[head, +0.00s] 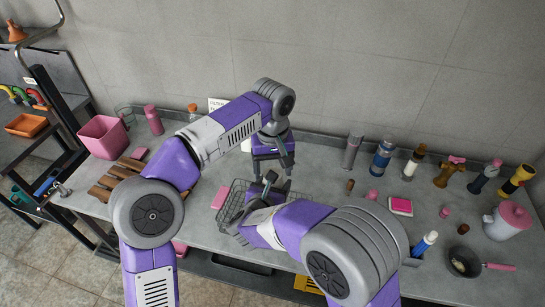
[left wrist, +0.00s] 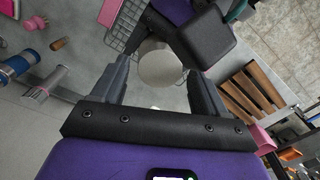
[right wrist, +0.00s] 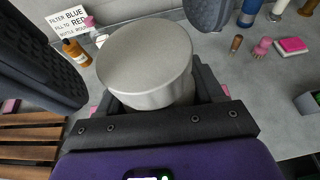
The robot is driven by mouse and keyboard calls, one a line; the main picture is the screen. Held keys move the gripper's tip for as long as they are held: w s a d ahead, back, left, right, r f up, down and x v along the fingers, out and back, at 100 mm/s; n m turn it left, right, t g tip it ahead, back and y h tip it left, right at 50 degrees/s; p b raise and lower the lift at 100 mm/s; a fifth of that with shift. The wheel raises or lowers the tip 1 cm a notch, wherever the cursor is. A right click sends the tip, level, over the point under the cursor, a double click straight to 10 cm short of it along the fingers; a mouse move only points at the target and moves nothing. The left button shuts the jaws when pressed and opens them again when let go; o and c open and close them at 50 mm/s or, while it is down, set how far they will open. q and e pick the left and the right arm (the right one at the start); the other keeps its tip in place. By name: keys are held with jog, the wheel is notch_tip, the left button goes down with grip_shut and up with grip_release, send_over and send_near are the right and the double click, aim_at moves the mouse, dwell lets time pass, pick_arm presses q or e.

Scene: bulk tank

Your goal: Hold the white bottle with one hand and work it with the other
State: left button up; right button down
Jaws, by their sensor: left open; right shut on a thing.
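The white bottle is mostly hidden by my grippers in the head view. In the right wrist view its wide, round silver-grey cap (right wrist: 147,60) fills the middle, with a pale body (right wrist: 150,107) below it between my right fingers. My right gripper (head: 263,186) is shut on the bottle above the wire basket. My left gripper (head: 272,158) is above it, pointing down and open. In the left wrist view the round top (left wrist: 160,66) sits between the left fingers, with a gap visible on both sides.
A wire basket (head: 233,205) stands on the grey counter below my grippers. Wooden slats (head: 112,183) and a pink bin (head: 103,137) are at left. Several bottles and tools, a white pink-lidded jug (head: 507,222) and a small pan (head: 466,263) are at right.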

pick_arm(q)
jog(key=shift+f, duration=0.45)
jog(key=c, duration=1.1)
jog(key=m, duration=1)
jog(key=o, duration=1.2)
